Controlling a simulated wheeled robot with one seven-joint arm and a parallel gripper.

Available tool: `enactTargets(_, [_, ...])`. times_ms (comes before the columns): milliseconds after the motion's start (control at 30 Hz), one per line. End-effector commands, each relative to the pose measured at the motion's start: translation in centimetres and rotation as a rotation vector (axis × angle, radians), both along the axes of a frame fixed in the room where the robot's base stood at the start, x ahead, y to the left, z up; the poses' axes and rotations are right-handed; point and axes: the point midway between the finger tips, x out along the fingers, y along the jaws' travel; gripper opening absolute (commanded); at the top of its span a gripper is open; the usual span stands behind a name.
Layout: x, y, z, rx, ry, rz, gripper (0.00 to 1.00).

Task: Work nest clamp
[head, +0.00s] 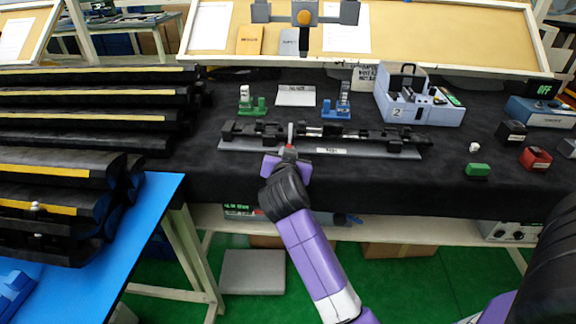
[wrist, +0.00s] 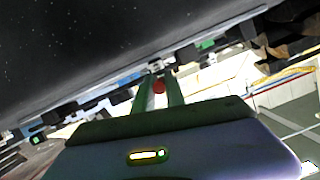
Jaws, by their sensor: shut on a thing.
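The work nest (head: 380,150) is a long grey plate carrying dark blocks and a rail, on the black-covered bench in the head view. A small upright clamp handle (head: 290,131), pale with a reddish part low down, stands at its front, left of the middle. My gripper (head: 288,151) reaches it from the front and is shut on it. In the wrist view the two dark green fingers of my gripper (wrist: 158,90) have the red end of the handle (wrist: 158,86) between them. The fingers hide the clamp's lower part, so I cannot tell whether it is open or closed.
Behind the nest stand a green holder (head: 251,106), a blue holder (head: 337,108) and a pale blue machine (head: 418,103). Green (head: 477,169) and red (head: 535,158) blocks lie at right. Stacked black trim (head: 80,125) fills the left. An overhead bar (head: 305,17) shows behind the bench.

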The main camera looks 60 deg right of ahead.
Motion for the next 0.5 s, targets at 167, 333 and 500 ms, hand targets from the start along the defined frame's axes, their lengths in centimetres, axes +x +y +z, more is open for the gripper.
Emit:
enactTargets(167, [0.01, 0.05, -1.61, -0.080, -0.034, 0.000, 0.00])
enactTargets(333, [0.03, -0.01, -1.96, -0.141, -0.059, 0.000, 0.00])
enactTargets(500, [0.04, -0.08, -2.08, -0.185, -0.077, 0.000, 0.00])
